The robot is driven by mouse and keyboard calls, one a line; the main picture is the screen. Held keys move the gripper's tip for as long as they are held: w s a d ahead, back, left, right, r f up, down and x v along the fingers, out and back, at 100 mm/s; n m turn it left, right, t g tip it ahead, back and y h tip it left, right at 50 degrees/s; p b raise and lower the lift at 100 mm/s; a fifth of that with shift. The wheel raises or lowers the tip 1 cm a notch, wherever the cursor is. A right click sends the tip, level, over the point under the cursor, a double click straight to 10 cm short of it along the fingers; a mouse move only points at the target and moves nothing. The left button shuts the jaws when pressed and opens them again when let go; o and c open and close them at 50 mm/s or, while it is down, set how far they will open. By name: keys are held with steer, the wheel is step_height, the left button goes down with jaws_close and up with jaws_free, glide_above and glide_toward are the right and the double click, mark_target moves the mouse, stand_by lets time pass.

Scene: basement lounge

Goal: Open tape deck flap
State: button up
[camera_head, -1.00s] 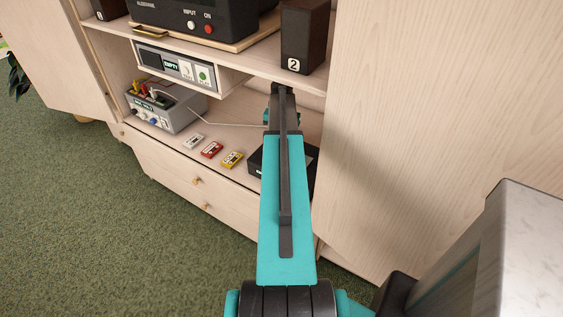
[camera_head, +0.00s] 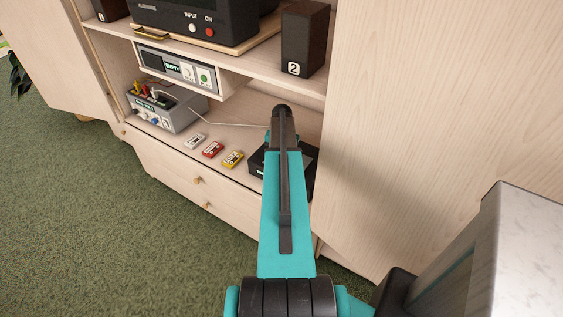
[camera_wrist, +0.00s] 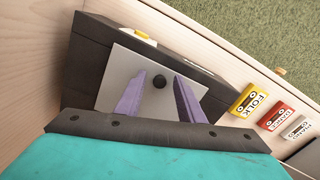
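The tape deck is a dark box (camera_head: 311,176) on the lower shelf, mostly hidden behind my arm in the head view. The flap looks shut and flat on the box. My arm hides the gripper in the head view.
White (camera_head: 194,142), red (camera_head: 212,150) and yellow (camera_head: 232,159) cassettes lie left of the deck. A grey box with cables (camera_head: 165,112) stands further left. A speaker (camera_head: 305,40) stands on the shelf above. A tall wooden panel (camera_head: 430,110) closes off the right side.

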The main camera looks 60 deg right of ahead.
steer(key=shift+f, duration=0.2)
jaws_close()
